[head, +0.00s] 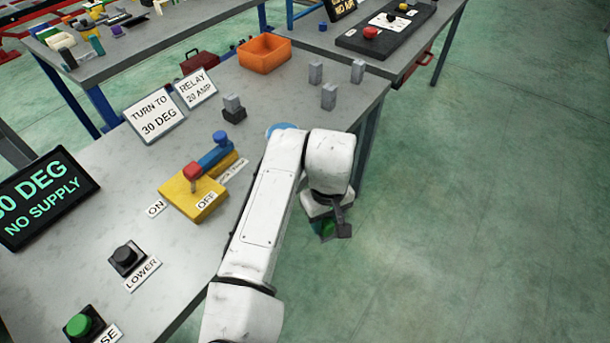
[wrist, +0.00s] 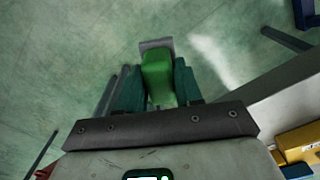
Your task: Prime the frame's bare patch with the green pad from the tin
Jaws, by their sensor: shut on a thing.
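My gripper (wrist: 158,88) is shut on a green pad (wrist: 157,72), which sits between its two dark teal fingers. A grey part shows at the pad's far end. In the head view my gripper (head: 328,222) hangs over the floor just beyond the bench's right edge, with a bit of the green pad (head: 327,230) showing beneath it. My arm hides part of the bench edge. I cannot make out the tin or the frame's bare patch in either view.
The grey bench (head: 110,205) carries a yellow switch base (head: 195,200) with a red and blue lever, buttons, signs, grey blocks (head: 328,96) and an orange bin (head: 265,54). A second bench (head: 418,50) stands behind. The green floor (head: 480,200) at right is clear.

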